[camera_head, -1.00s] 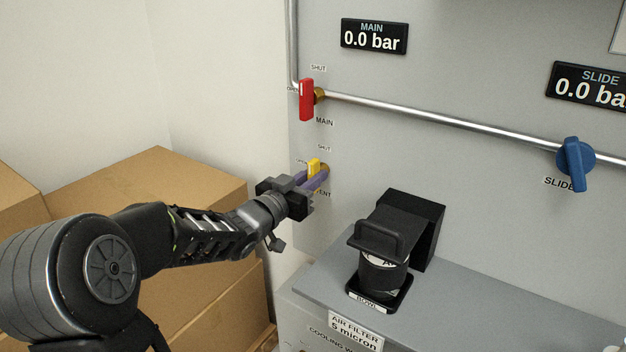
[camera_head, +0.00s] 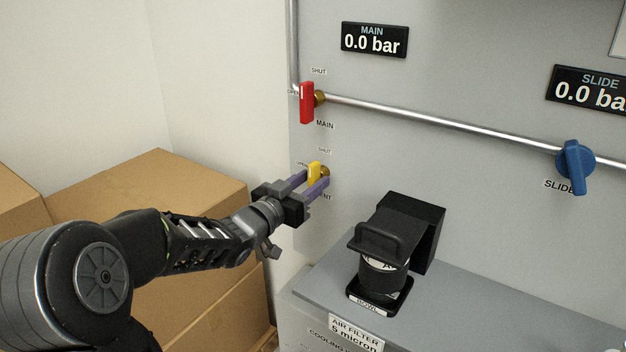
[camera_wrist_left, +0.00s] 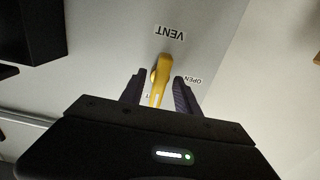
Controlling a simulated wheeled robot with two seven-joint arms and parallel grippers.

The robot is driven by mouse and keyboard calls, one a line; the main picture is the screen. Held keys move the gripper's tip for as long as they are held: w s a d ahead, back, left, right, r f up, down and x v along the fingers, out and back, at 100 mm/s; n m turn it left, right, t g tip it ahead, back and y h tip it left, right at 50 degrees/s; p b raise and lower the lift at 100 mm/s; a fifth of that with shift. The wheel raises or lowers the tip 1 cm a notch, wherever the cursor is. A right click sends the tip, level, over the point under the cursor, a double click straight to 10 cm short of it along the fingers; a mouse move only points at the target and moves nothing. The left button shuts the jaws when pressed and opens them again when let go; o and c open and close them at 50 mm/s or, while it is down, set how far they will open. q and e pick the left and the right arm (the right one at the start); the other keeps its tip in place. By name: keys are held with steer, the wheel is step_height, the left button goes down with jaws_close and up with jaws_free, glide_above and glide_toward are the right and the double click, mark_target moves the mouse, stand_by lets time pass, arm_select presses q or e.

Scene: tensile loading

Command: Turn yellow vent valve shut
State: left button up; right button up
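The yellow vent valve handle (camera_head: 314,173) sits on a brass stem on the grey panel, below the red handle. A SHUT label (camera_head: 325,151) is above it and an OPEN label (camera_head: 302,163) is at its upper left. In the left wrist view, upside down, the yellow handle (camera_wrist_left: 160,75) runs from its hub toward a mostly hidden label. My left gripper (camera_head: 311,184) is open, with its purple fingers on either side of the handle. The left wrist view shows a gap between the handle and each fingertip (camera_wrist_left: 160,90). My right gripper is not in view.
The red MAIN handle (camera_head: 307,103) is just above, on a metal pipe (camera_head: 430,119). A blue SLIDE handle (camera_head: 575,167) is at the right. A black filter bowl unit (camera_head: 385,255) stands on the grey ledge. Cardboard boxes (camera_head: 150,200) lie behind my left arm.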

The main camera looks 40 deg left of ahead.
arm_select(q)
steer(key=s, duration=0.6)
steer(key=shift+s+p, duration=0.3)
steer(key=shift+p, duration=0.15)
